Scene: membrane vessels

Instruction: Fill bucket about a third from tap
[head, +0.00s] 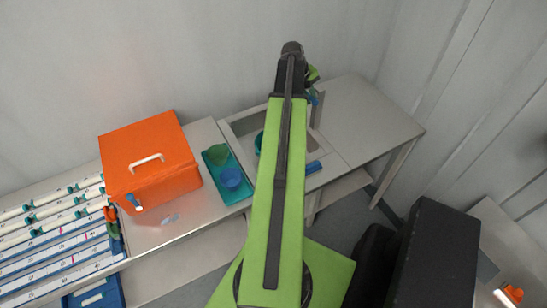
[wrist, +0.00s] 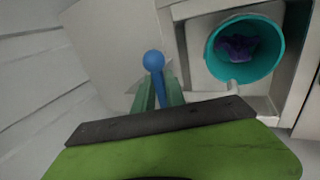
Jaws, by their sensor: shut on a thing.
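My gripper (wrist: 157,94) is shut on a blue round-ended handle (wrist: 153,62), which looks like the tap's lever. In the head view my gripper (head: 312,76) is at the sink's far right, partly hidden by my arm, with a bit of blue (head: 314,97) below it. The teal bucket (wrist: 214,60) is in the sink, right of my gripper in the wrist view, with a crumpled purple thing (wrist: 237,47) inside. In the head view only a sliver of the bucket (head: 258,143) shows beside my arm. I cannot make out a water stream or level.
The sink rim (head: 240,121) is set in a grey bench. Left of it are a teal tray (head: 240,196) with a green bowl (head: 217,153) and blue cup (head: 231,178), and an orange box (head: 150,160). The bench right of the sink (head: 365,115) is clear.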

